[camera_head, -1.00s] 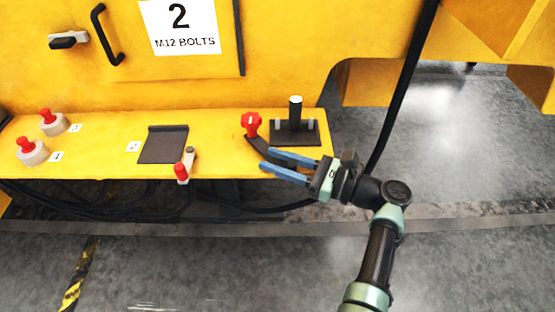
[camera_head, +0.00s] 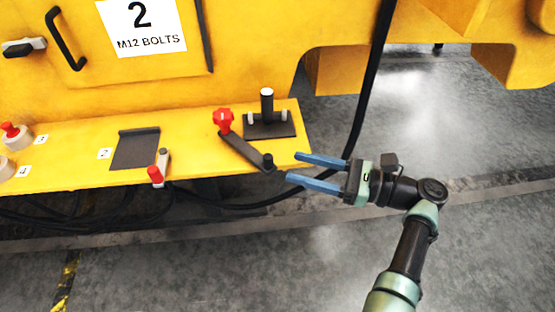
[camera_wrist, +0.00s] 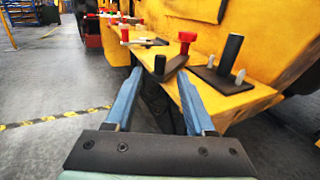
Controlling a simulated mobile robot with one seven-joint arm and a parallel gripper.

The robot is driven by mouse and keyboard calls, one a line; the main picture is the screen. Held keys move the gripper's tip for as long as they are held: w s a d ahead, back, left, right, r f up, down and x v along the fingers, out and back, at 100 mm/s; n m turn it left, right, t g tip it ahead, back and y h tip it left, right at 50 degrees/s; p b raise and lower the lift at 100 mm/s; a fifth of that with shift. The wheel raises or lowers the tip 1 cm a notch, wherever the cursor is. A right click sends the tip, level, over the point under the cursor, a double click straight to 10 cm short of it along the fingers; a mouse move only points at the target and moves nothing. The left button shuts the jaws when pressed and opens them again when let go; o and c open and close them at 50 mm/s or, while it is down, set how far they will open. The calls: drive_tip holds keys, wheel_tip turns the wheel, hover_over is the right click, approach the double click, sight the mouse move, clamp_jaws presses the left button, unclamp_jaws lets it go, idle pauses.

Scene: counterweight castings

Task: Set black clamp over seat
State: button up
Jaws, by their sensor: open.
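The black clamp (camera_head: 245,150) is a flat bar on the yellow ledge, with a red knob (camera_head: 223,120) at its far end and a short black stub (camera_head: 268,163) at its near end. Its near end reaches the ledge's front edge. Beside it, to the right, a black plate (camera_head: 288,128) carries an upright black post and two pale pins; the bar lies apart from the post. No seat is labelled; this plate may be it. My gripper (camera_head: 294,167) is open and empty, just right of the stub. In the wrist view, the stub (camera_wrist: 160,64) appears between the fingertips (camera_wrist: 160,78), beyond them.
A flat dark pad (camera_head: 135,150) and a small red-tipped lever (camera_head: 156,174) lie left on the ledge (camera_head: 195,145). A black cable (camera_head: 368,95) hangs behind my gripper. Open floor lies right and in front.

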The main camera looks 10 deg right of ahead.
drive_tip(key=shift+v, duration=1.2)
